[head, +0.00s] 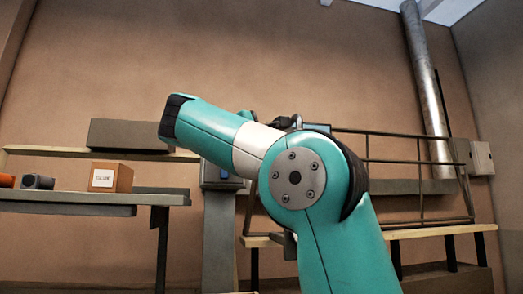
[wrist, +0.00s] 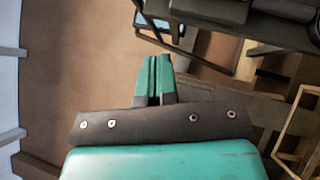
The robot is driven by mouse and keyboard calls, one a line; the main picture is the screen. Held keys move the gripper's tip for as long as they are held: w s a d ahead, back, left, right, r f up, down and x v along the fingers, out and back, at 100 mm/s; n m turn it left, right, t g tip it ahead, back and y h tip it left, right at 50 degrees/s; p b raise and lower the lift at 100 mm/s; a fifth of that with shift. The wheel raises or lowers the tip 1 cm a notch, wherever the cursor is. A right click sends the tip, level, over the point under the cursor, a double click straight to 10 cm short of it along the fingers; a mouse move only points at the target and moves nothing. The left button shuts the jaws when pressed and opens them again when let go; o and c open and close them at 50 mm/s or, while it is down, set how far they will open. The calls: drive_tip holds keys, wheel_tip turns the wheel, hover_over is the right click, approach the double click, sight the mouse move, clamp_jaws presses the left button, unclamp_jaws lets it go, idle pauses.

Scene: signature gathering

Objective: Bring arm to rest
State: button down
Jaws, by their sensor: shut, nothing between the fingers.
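My gripper (wrist: 153,60) shows in the wrist view, its two teal fingers together with nothing between them. In the head view my teal and white arm rises from the lower right, bends at a large round joint and reaches up to the left. I cannot clearly make out the gripper there. The arm is raised in front of the shelves and the wall.
In the head view a grey table (head: 70,208) at the left bears a labelled cardboard box (head: 111,178), a small dark grey object (head: 38,182) and an orange one (head: 6,181). A metal rail frame (head: 420,188) stands behind at the right. A pipe (head: 428,95) runs up the wall.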

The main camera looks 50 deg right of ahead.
drive_tip(key=shift+s+a, duration=0.15)
idle(0.6)
drive_tip(key=w+a+f+n+t+y+b, duration=0.1)
drive_tip(key=w+a+f+n+t+y, duration=0.4)
drive_tip(key=w+a+f+t+y, duration=0.85)
drive_tip(key=s+a+f+g+y, duration=0.1)
drive_tip(key=a+f+g+y, duration=0.3)
drive_tip(key=f, duration=0.5)
drive_tip(key=s+a+f+g+y, duration=0.1)
drive_tip(key=s+a+f+y, duration=0.1)
drive_tip(key=a+f, duration=0.55)
drive_tip(key=s+a+f+g+y, duration=0.1)
drive_tip(key=s+a+f+g, duration=0.2)
drive_tip(key=s+f, duration=0.4)
drive_tip(key=s+a+f+m+g+y+b, duration=0.1)
drive_tip(key=s+a+f+g+y, duration=0.1)
drive_tip(key=s+a+f+g, duration=0.2)
drive_tip(key=s+a+f+m+g+y, duration=0.1)
drive_tip(key=s+a+f+g+y, duration=0.1)
drive_tip(key=s+f, duration=0.8)
drive_tip(key=s+a+g, duration=0.1)
drive_tip(key=s+g, duration=0.1)
drive_tip(key=s, duration=0.3)
drive_tip(key=shift+s+a, duration=0.25)
drive_tip(key=shift+a, duration=0.15)
